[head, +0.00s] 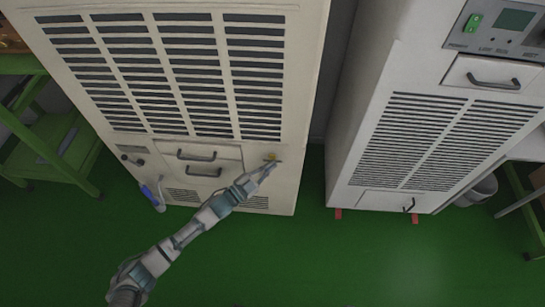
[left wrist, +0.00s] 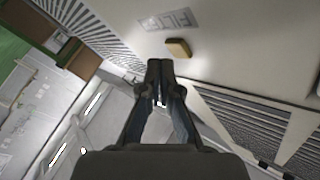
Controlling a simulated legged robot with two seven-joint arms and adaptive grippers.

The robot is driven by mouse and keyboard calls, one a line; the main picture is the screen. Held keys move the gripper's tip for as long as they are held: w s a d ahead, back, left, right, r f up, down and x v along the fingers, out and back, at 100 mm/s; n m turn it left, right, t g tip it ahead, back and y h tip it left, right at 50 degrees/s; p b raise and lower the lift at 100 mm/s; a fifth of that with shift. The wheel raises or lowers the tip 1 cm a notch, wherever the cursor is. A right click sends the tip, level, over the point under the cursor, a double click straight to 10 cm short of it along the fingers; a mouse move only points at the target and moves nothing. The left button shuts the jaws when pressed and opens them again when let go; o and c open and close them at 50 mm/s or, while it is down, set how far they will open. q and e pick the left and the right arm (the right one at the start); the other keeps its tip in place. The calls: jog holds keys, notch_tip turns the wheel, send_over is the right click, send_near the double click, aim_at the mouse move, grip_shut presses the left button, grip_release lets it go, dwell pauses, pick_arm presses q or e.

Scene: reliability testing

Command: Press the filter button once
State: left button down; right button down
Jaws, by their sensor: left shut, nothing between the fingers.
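The filter button is a small yellow block (head: 271,156) low on the front of the left cream cabinet (head: 215,140). In the left wrist view the yellow button (left wrist: 178,48) stands out from the pale panel beside a printed label (left wrist: 168,20) that reads "FILT". My left gripper (head: 270,168) is at the panel just below the button in the head view. In the left wrist view its fingers (left wrist: 160,66) are shut together and empty, with their tips a little short of the button. I cannot tell whether they touch the panel. My right gripper is not in view.
Two dark drawer handles (head: 197,155) sit left of the button on the same cabinet. A blue-handled object (head: 152,197) is near its lower left corner. A second white cabinet (head: 440,130) stands to the right. A green shelf (head: 45,135) is at the left. Green floor (head: 300,260) is clear in front.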

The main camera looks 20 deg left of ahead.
pick_arm(q)
jog(key=shift+w+r, duration=0.1)
jog(key=shift+w, duration=0.3)
jog(key=shift+w+a, duration=0.15)
jog(key=shift+w, duration=0.15)
dwell(0.7)
jog(key=shift+s+r, duration=0.15)
jog(key=shift+s, duration=0.35)
jog(key=shift+s+d+p, duration=0.2)
jog(key=shift+s+p, duration=0.05)
jog(key=shift+p, duration=0.1)
